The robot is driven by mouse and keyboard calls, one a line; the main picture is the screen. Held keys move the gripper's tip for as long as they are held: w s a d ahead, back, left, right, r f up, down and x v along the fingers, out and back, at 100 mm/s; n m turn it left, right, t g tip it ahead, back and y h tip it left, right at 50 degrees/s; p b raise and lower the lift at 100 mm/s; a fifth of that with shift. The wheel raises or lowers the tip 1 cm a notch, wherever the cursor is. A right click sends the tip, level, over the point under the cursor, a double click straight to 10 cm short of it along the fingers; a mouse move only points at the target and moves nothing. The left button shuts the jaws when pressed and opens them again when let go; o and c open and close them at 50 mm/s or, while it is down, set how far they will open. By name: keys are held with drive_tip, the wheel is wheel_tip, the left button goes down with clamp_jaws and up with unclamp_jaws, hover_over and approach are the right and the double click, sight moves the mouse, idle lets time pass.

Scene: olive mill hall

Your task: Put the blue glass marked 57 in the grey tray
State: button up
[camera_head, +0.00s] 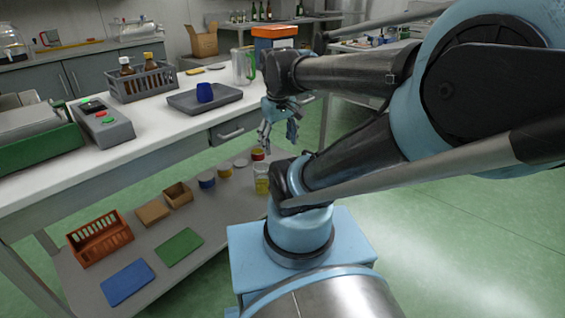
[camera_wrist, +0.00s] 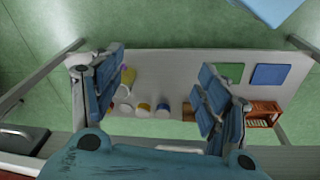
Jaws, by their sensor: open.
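A small dark blue glass (camera_head: 205,92) stands upright in the grey tray (camera_head: 222,103) on the white worktop, in the head view. No marking on it can be read. My gripper (camera_head: 279,128) hangs off the worktop's front edge, to the right of the tray and lower, apart from glass and tray. Its fingers are spread with nothing between them. In the wrist view my gripper (camera_wrist: 162,92) is open above the lower shelf. The glass and the tray do not show in the wrist view.
A bottle crate (camera_head: 140,82), a button box (camera_head: 103,123) and a clear jug (camera_head: 243,67) stand near the tray. The lower shelf (camera_head: 215,225) holds an orange crate (camera_head: 99,238), jars, small boxes and flat mats. Green floor lies open at right.

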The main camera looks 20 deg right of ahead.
drive_tip(key=s+f+m, duration=0.3)
drive_tip(key=f, duration=0.2)
drive_tip(key=shift+s+d+f, duration=0.25)
drive_tip(key=shift+s+f, duration=0.15)
drive_tip(key=shift+w+f, duration=0.2)
drive_tip(key=shift+w, duration=0.3)
idle(1.4)
